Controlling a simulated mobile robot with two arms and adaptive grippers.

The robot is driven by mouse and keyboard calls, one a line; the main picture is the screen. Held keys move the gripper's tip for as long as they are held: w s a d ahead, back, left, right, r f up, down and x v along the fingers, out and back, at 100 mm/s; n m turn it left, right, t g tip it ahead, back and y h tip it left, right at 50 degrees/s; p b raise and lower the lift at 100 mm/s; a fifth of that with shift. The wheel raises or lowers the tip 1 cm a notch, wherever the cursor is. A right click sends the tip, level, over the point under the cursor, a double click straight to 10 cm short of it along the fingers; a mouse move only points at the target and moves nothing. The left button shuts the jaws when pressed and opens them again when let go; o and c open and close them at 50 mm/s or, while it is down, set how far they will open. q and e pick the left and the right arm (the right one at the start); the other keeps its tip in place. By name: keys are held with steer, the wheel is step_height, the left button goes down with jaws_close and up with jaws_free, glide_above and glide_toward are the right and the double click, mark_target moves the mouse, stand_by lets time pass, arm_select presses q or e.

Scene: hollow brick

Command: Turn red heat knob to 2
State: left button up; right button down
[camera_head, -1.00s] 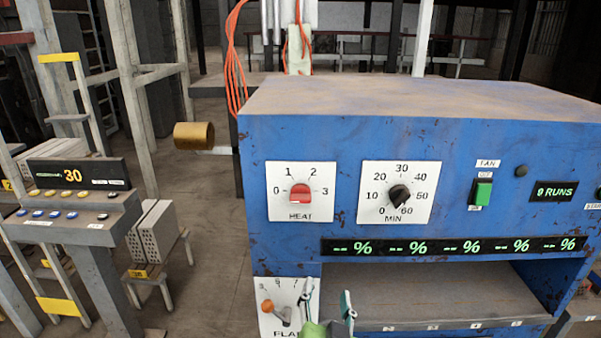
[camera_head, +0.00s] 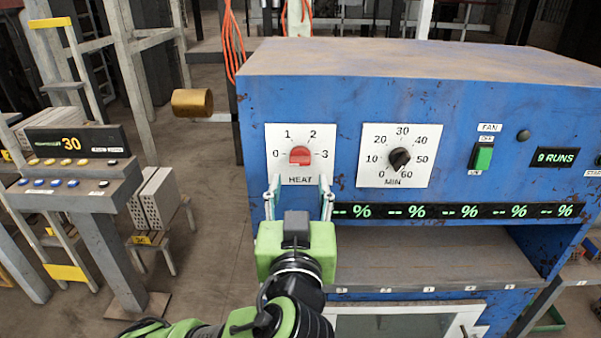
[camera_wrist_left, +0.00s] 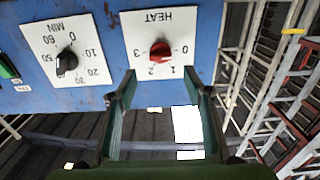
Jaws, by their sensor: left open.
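The red heat knob (camera_head: 301,156) sits on the white HEAT plate (camera_head: 285,172), marked 0 to 3, on the blue oven's front. In the head view I cannot tell exactly which mark its pointer is at. In the left wrist view the red knob (camera_wrist_left: 159,50) shows beyond the fingertips, upside down. My left gripper (camera_head: 298,190) is open, its two fingers apart just below the knob and pointing up toward the plate. It also shows in the left wrist view (camera_wrist_left: 159,85) with nothing between the fingers. My right gripper is not in view.
A black MIN knob (camera_head: 399,158) is on a second plate right of the heat plate. A green FAN switch (camera_head: 483,157) and a percent display strip (camera_head: 450,211) are farther right and below.

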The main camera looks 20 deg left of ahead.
mark_target(300, 162)
arm_select(q)
steer(key=p+x, duration=0.1)
steer(key=x, duration=0.2)
steer(key=p+x, duration=0.1)
steer(key=x, duration=0.2)
steer(key=shift+a+r, duration=0.15)
steer(key=shift+r, duration=0.05)
steer(key=shift+w+f, duration=0.2)
steer(key=shift+w, duration=0.3)
steer(key=shift+a, duration=0.1)
steer(key=c, duration=1.1)
